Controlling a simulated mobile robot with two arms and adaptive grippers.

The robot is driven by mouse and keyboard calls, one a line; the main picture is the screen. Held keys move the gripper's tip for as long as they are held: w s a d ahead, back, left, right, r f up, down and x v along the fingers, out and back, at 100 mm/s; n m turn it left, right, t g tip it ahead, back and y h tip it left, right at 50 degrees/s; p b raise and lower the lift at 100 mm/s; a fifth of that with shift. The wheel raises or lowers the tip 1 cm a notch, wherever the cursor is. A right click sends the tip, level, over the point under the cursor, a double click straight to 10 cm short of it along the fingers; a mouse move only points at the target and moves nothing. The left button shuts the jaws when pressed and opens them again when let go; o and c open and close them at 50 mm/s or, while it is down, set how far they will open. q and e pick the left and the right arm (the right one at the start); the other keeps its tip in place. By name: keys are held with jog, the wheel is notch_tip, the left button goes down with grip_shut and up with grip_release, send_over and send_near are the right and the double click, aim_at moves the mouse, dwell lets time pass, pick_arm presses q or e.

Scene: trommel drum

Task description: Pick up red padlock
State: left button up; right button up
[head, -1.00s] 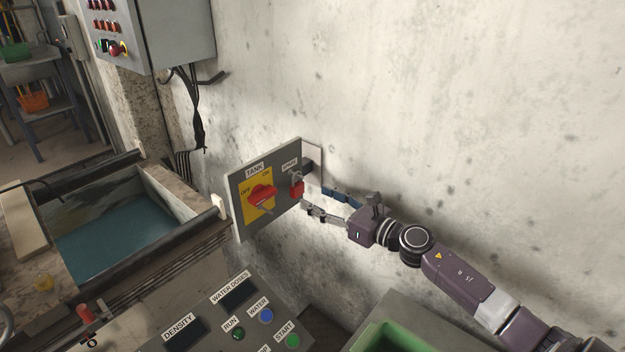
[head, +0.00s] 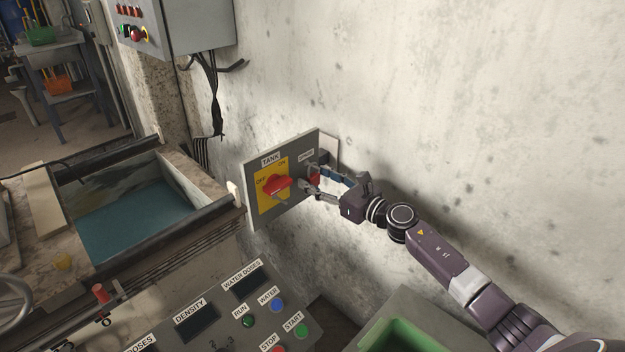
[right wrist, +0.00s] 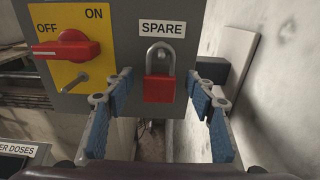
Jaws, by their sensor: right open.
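The red padlock (right wrist: 160,89) hangs upright by its grey shackle under the SPARE label on the grey tank panel (head: 255,180). In the head view the padlock (head: 314,180) is partly hidden by my right gripper (head: 311,176). My right gripper is open. In the right wrist view its blue-padded fingers (right wrist: 163,97) stand on either side of the padlock, with a gap on both sides, not touching it. My left gripper is not in view.
A red rotary switch (head: 276,186) on a yellow plate sits left of the padlock. A dark block (right wrist: 212,69) is right of the padlock, by the wall. A control console (head: 215,317) stands below, and a water tank (head: 135,212) lies left.

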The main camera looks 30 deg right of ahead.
jog(key=shift+w, duration=0.1)
jog(key=c, duration=1.2)
jog(key=shift+c, duration=0.7)
jog(key=shift+r, duration=0.15)
jog(key=shift+r, duration=0.1)
